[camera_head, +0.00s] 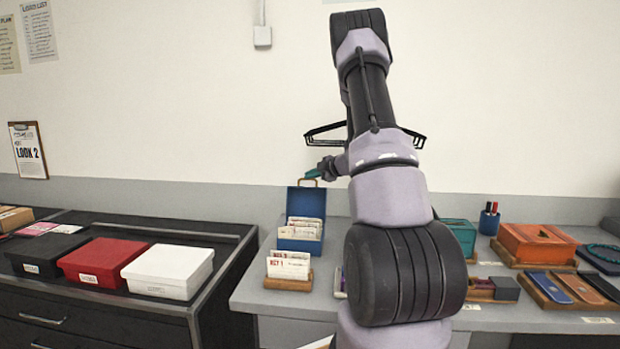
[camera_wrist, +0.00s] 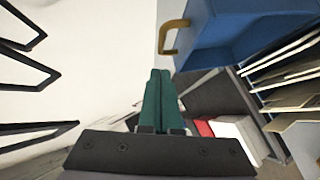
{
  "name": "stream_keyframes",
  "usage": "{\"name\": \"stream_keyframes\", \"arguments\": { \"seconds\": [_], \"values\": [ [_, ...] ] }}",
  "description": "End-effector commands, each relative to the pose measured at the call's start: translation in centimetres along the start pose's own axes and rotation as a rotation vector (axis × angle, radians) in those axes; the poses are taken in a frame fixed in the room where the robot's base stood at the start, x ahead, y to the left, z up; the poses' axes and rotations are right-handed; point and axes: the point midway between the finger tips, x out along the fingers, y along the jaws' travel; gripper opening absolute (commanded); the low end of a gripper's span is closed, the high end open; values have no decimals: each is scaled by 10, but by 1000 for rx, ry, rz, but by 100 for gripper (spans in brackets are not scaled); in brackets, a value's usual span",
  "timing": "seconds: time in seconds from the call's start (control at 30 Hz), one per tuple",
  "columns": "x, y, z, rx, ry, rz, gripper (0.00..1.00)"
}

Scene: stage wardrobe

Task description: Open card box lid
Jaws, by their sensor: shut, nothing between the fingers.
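The blue card box (camera_head: 300,243) stands on the grey counter, its lid (camera_head: 307,203) raised about upright at the back. White index cards (camera_head: 303,226) stand inside it. The lid has a tan loop handle (camera_wrist: 173,38). My gripper (camera_head: 310,174) is at the top of the lid, close to the handle. In the wrist view its teal fingers (camera_wrist: 160,74) are shut together with nothing between them, beside the handle and apart from it in the picture. The blue lid (camera_wrist: 215,38) and card edges (camera_wrist: 287,75) show at right. Whether the fingers touch the lid cannot be told.
A wooden card holder (camera_head: 288,284) stands in front of the box. Black, red (camera_head: 103,262) and white (camera_head: 168,271) boxes sit on the dark cabinet at left. My arm hides the counter's middle. An orange box (camera_head: 538,243) and pen cup (camera_head: 489,222) stand at right.

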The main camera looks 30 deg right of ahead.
Motion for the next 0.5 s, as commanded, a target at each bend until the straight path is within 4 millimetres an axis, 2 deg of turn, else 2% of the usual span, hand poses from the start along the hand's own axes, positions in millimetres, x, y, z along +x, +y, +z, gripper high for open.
{"name": "stream_keyframes", "arguments": {
  "seconds": [0.5],
  "values": [
    [7,2,6,0,1,0,0]
  ]
}}
